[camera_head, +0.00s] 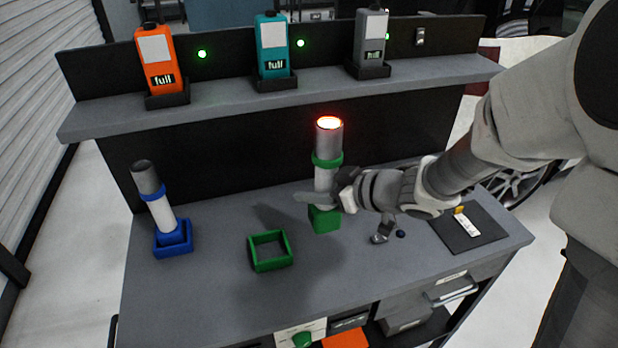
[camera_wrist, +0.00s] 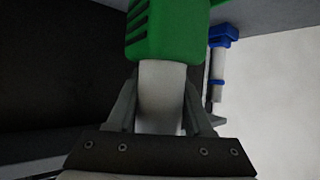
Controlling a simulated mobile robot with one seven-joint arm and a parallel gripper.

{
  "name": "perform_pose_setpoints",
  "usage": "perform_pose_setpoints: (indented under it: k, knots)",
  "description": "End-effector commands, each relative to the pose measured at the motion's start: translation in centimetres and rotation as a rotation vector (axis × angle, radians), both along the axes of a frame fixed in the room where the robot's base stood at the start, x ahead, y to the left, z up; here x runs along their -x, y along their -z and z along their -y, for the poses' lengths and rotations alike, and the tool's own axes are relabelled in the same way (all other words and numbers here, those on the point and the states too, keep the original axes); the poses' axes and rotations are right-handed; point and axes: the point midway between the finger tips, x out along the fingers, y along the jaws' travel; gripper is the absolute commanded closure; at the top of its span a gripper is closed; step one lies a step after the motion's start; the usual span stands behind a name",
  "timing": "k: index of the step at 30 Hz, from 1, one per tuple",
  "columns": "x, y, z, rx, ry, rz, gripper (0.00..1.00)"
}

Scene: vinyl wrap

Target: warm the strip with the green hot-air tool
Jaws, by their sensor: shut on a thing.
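The green hot-air tool (camera_head: 328,160) is upright in the head view, with a green base, a white body, a green collar and a grey nozzle glowing orange-red at the top. My gripper (camera_head: 325,197) is shut on its white body. In the wrist view the white body (camera_wrist: 162,95) sits between my fingers (camera_wrist: 160,110), with the green base beyond. The tool is outside the empty green square holder (camera_head: 270,264); I cannot tell whether its base touches the bench. A white strip (camera_head: 467,225) with a yellow end lies on a dark mat (camera_head: 487,238) at the right.
A blue-collared tool (camera_head: 160,208) stands in a blue holder at the left. Orange (camera_head: 158,62), teal (camera_head: 272,48) and grey (camera_head: 370,38) units reading "full" stand on the shelf (camera_head: 220,92). A small metal tool (camera_head: 382,232) and dark knob (camera_head: 401,233) lie near the mat. The bench front is clear.

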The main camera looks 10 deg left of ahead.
Motion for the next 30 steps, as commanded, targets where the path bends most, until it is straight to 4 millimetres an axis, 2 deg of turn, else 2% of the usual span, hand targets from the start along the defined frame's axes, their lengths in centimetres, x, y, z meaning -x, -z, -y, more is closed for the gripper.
perform_pose_setpoints:
  k: [19,20,30]
  knots:
    - [6.3,-0.2,3.5,-0.001,0.003,0.002,1.0]
    - [6.3,0.3,3.5,-0.004,0.0,0.008,1.0]
    - [7.4,0.2,4.0,-0.008,-0.006,0.01,1.0]
